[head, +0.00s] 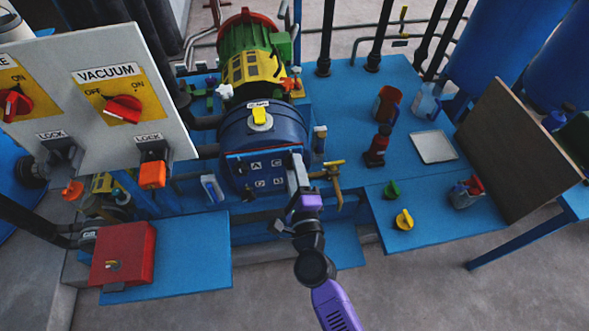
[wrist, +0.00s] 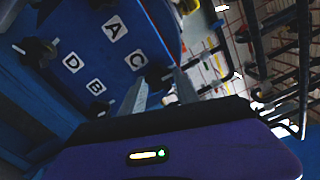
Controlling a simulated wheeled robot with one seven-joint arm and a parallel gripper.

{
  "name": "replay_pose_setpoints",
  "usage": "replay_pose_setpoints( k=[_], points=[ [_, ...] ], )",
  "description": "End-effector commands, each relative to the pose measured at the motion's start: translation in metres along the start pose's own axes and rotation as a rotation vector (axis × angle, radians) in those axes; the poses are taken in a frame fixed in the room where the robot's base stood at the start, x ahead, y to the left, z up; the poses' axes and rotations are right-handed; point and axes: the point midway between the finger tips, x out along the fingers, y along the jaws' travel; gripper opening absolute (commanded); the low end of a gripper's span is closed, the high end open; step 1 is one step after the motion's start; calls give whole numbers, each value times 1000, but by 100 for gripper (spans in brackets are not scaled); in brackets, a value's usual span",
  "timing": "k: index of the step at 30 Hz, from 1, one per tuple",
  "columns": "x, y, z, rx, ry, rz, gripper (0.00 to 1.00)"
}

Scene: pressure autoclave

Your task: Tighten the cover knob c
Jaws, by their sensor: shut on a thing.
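The blue autoclave cover (head: 246,173) faces me at the front of the blue round vessel (head: 262,132). It bears white labels A, B, C and D. In the wrist view, the dark cover knob c (wrist: 157,74) sits beside label C (wrist: 136,60). My gripper (wrist: 161,85) is shut on this knob, one pale finger on each side of it. In the head view, my gripper (head: 297,172) reaches the right edge of the cover and hides knob c. Other dark knobs show in the wrist view near label D (wrist: 38,51) and near label B (wrist: 101,107).
A brass tap (head: 335,175) stands just right of my gripper. A control panel (head: 135,90) marked VACUUM stands at left, above an orange lock (head: 152,175). A red box (head: 124,252) lies at front left. The blue table at right holds bottles and a tray (head: 434,147).

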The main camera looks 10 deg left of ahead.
Motion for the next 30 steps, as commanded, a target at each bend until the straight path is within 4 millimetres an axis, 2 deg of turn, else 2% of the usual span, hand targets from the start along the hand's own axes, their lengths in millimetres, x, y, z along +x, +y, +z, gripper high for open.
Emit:
replay_pose_setpoints(
  k=[12, 13, 16, 26, 30],
  points=[
    [0, 0, -2, 8, 3, 1, 0],
    [0, 0, -2, 8, 3, 1, 39],
    [0, 0, -2, 8, 3, 1, 59],
    [-1, 0, -1, 7, 1, 0, 59],
    [-12, 1, -1, 8, 2, 1, 59]
  ],
)
